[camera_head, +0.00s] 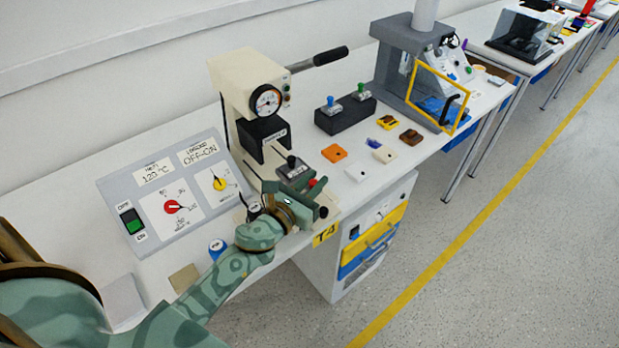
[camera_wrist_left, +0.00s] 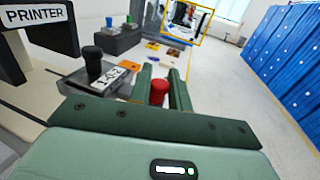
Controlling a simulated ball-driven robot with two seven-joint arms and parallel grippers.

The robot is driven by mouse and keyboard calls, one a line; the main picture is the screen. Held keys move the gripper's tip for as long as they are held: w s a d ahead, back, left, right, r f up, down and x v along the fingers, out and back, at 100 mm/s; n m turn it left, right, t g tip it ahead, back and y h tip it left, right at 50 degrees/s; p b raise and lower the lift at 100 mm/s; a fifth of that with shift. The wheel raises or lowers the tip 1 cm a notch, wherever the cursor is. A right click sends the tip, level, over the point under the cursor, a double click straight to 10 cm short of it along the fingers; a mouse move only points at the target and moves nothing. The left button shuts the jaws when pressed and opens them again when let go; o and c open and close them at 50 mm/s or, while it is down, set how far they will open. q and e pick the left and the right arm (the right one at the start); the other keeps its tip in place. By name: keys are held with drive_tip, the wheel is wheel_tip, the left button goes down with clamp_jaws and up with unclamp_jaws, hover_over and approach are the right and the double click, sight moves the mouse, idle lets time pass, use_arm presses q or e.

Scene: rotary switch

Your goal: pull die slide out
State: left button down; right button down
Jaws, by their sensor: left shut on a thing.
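The cream printer press (camera_head: 245,90) stands on the table with a gauge on its front and a black lever at its top. Its die slide (camera_head: 295,171), a grey block with a black knob, sits low at the front, and it also shows in the left wrist view (camera_wrist_left: 103,79). A red knob (camera_wrist_left: 159,88) lies between the two green fingers of my left gripper (camera_wrist_left: 163,84), which is shut on it. In the head view my left gripper (camera_head: 314,196) is beside the slide's front, and the knob's red top shows just above it. My right gripper is not in view.
A sloped control panel (camera_head: 175,190) with dials and a green switch stands left of the press. Orange (camera_head: 334,153), white and brown pieces lie on the table to the right. A black box with two knobs (camera_head: 345,115) is behind them. A yellow-framed machine (camera_head: 437,95) stands further right.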

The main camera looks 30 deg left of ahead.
use_arm(q)
drive_tip(key=c, duration=1.6)
unclamp_jaws()
drive_tip(key=shift+d, duration=0.2)
drive_tip(key=shift+c, duration=0.2)
drive_tip(key=shift+s+d, duration=0.1)
drive_tip(key=shift+s, duration=0.05)
drive_tip(key=s+a+b, duration=0.2)
drive_tip(key=s+b, duration=0.2)
drive_tip(key=s, duration=1.2)
drive_tip(key=shift+a, duration=0.2)
